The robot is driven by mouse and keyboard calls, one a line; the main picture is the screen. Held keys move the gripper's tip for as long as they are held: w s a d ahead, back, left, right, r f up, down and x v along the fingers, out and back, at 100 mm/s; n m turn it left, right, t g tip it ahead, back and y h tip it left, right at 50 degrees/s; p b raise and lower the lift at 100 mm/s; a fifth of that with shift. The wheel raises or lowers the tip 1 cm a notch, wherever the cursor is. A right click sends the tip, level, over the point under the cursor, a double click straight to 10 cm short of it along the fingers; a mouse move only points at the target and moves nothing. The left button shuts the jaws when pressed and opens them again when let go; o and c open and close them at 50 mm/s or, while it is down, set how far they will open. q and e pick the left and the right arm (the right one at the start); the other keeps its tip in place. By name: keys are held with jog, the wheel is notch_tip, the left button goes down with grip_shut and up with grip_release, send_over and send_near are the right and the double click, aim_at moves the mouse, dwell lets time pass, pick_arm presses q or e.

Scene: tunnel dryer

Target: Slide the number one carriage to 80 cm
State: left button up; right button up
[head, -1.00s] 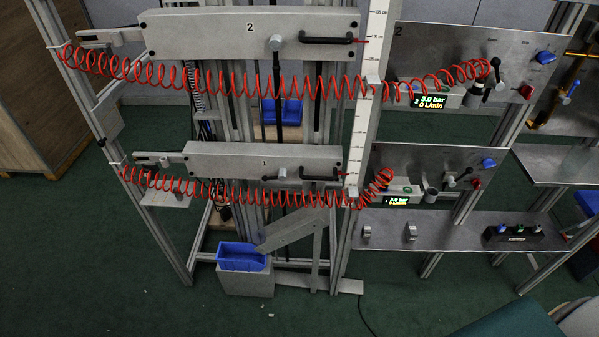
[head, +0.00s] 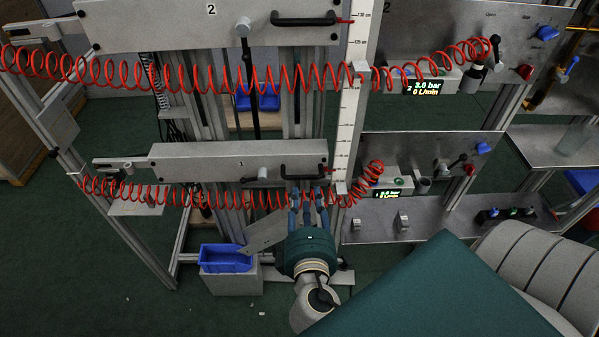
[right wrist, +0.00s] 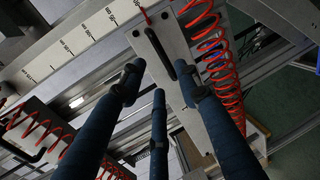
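The number one carriage (head: 205,165) is the lower grey bar, marked "1", with a black handle (head: 303,169) near its right end. Its right end, with a small red pointer, is beside the white vertical scale (head: 349,120); the reading there is too small to tell. My right gripper (head: 307,192) has its blue fingers just below the handle, pointing at it. In the right wrist view the fingers (right wrist: 158,84) are spread with nothing between them. The handle (right wrist: 158,52) and carriage plate (right wrist: 200,112) lie beyond the fingertips, apparently untouched. My left gripper is out of view.
The number two carriage (head: 140,22) hangs above. Valve panels (head: 415,150) stand to the right. A blue bin (head: 226,258) on a grey block stands below, beside a sloping chute (head: 265,230).

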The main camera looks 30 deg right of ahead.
aim_at(305, 178)
jog(key=p+x, duration=0.2)
jog(key=x, duration=0.6)
jog(key=shift+w+d, duration=0.2)
jog(key=shift+w, duration=0.2)
jog(key=shift+w+d+f, duration=0.2)
jog(key=shift+w+d, duration=0.1)
jog(key=shift+w, duration=0.2)
jog(key=shift+f, duration=0.1)
grip_shut()
